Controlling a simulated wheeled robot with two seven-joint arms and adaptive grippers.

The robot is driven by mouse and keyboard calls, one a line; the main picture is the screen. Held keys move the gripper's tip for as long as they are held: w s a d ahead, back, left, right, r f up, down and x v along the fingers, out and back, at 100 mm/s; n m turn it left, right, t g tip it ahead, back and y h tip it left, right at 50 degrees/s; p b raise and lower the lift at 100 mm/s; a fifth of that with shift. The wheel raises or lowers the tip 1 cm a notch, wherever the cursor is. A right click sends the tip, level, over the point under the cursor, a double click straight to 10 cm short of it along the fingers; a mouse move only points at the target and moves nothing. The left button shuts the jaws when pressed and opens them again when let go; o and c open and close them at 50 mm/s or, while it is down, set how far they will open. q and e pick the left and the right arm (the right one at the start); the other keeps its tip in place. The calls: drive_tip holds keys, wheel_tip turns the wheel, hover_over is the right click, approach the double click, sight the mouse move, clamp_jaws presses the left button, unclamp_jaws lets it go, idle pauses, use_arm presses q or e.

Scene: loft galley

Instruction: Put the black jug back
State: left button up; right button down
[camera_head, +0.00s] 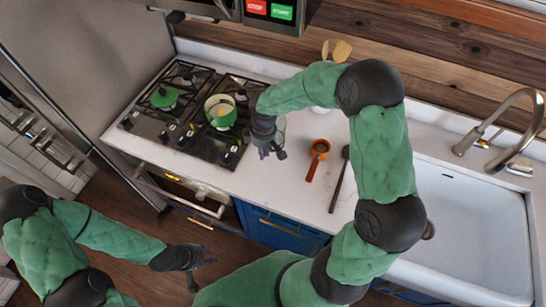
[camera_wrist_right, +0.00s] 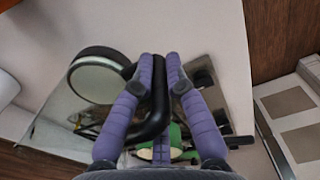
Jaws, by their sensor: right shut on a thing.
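The black jug (camera_wrist_right: 72,75) shows in the right wrist view as a round black rim with a pale inside and a thick curved black handle (camera_wrist_right: 156,118). My right gripper (camera_wrist_right: 160,60) has its two purple fingers closed around that handle. In the head view my right gripper (camera_head: 270,150) is over the counter at the right edge of the hob. There the jug is mostly hidden by the gripper and arm; only a greyish, glassy patch shows beside it. My left gripper (camera_head: 203,270) is low at the front, over the floor, with its fingers apart and empty.
The gas hob (camera_head: 183,135) holds a green pot (camera_head: 221,121) and a smaller green piece (camera_head: 164,97). An orange-brown scoop (camera_head: 319,148) and a dark spoon (camera_head: 341,180) lie on the white counter. A white sink (camera_head: 475,230) with a tap (camera_head: 515,140) is at right.

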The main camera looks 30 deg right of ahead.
drive_tip(key=d+f, duration=0.1)
drive_tip(key=f, duration=0.1)
drive_tip(key=d+f, duration=0.1)
drive_tip(key=f, duration=0.2)
drive_tip(key=d+f, duration=0.1)
drive_tip(key=f, duration=0.1)
drive_tip(key=shift+w+d+f, duration=0.2)
drive_tip(key=shift+d+f, duration=0.1)
drive_tip(key=shift+d, duration=0.05)
drive_tip(key=c, duration=1.3)
unclamp_jaws()
drive_tip(key=shift+f, duration=0.1)
drive_tip(key=shift+o, duration=0.2)
drive_tip(key=shift+s, duration=0.1)
wheel_tip(320, 180, up, 12)
drive_tip(key=shift+s+d, duration=0.1)
